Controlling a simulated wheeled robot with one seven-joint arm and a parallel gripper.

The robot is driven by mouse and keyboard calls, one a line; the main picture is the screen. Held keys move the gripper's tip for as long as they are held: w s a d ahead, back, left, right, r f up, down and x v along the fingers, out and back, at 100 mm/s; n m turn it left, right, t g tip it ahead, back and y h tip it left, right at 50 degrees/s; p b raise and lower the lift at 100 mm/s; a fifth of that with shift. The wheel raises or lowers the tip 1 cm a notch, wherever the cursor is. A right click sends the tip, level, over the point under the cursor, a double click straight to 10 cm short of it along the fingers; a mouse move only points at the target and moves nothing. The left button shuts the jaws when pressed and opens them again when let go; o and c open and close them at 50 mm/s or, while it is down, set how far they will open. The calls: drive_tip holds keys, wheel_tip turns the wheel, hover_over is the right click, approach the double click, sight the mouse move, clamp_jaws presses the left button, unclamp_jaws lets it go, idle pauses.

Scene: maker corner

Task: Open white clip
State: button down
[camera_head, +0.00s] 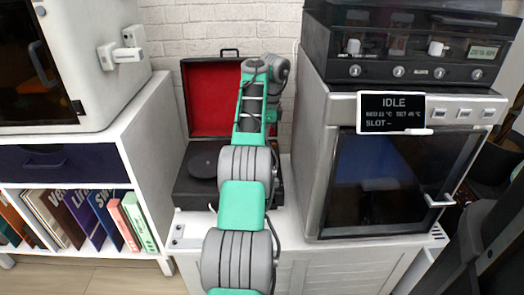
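A white clip (125,54) sits on the right side wall of the white cabinet-like machine (95,95) at the upper left. It looks like a short bar with small blocks near its ends; whether it is latched cannot be told. My green and grey arm rises from the bottom centre to a grey joint in front of the brick wall, to the right of the clip and apart from it. My gripper's fingers do not show; they are out of view or hidden behind the arm.
An open record player case (203,80) with red lining stands behind my arm. A grey machine (312,160) with an IDLE screen (391,107) and a glass door stands at right. A shelf of records (85,222) is below the white machine.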

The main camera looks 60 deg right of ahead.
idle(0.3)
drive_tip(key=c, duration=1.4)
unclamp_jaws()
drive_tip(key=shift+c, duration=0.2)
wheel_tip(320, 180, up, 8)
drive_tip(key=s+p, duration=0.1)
drive_tip(key=p, duration=0.5)
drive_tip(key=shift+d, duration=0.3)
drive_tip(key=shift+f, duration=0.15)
